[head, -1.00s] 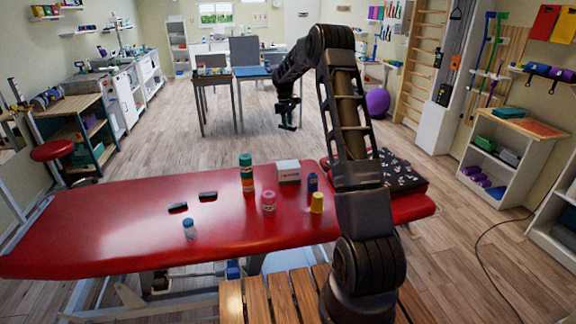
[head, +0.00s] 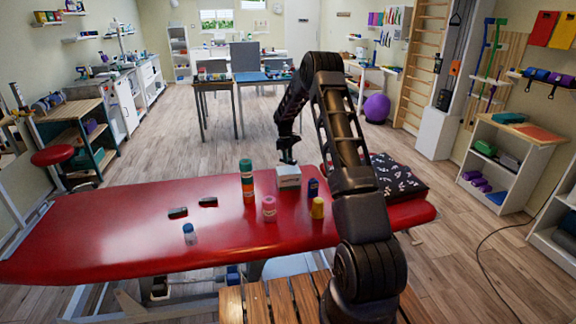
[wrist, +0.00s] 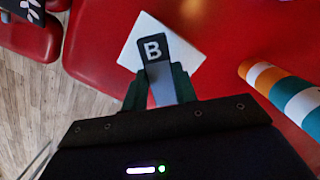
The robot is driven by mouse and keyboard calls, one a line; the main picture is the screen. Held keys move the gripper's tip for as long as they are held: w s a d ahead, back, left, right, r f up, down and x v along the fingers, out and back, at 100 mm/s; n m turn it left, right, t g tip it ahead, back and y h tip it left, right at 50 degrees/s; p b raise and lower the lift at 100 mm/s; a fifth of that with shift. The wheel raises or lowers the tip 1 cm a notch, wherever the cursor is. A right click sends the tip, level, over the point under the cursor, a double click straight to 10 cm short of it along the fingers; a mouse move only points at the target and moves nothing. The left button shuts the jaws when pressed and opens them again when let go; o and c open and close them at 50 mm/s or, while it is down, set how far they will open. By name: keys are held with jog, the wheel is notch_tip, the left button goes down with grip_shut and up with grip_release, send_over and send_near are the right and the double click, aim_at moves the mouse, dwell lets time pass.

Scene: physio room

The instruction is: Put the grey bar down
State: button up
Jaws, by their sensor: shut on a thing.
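My gripper (wrist: 160,84) is shut on the grey bar (wrist: 162,94), which has a dark end marked with a white B. In the head view my gripper (head: 287,150) is above the far edge of the red couch (head: 120,230), right over the white box (head: 289,179). The box (wrist: 186,46) shows behind the bar in the wrist view. Whether bar and box touch, I cannot tell. Two small dark blocks (head: 178,212) (head: 208,202) lie on the couch to the left.
A striped green, white and orange cylinder (head: 247,180) stands just left of the box. A pink jar (head: 269,208), a dark blue bottle (head: 313,188), a yellow jar (head: 318,208) and a blue-capped bottle (head: 189,233) stand nearer. A patterned cushion (head: 395,175) lies right. The couch's left part is clear.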

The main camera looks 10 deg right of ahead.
jog(key=shift+f, duration=2)
jog(key=o, duration=1)
jog(key=shift+f, duration=0.15)
jog(key=shift+c, duration=0.2)
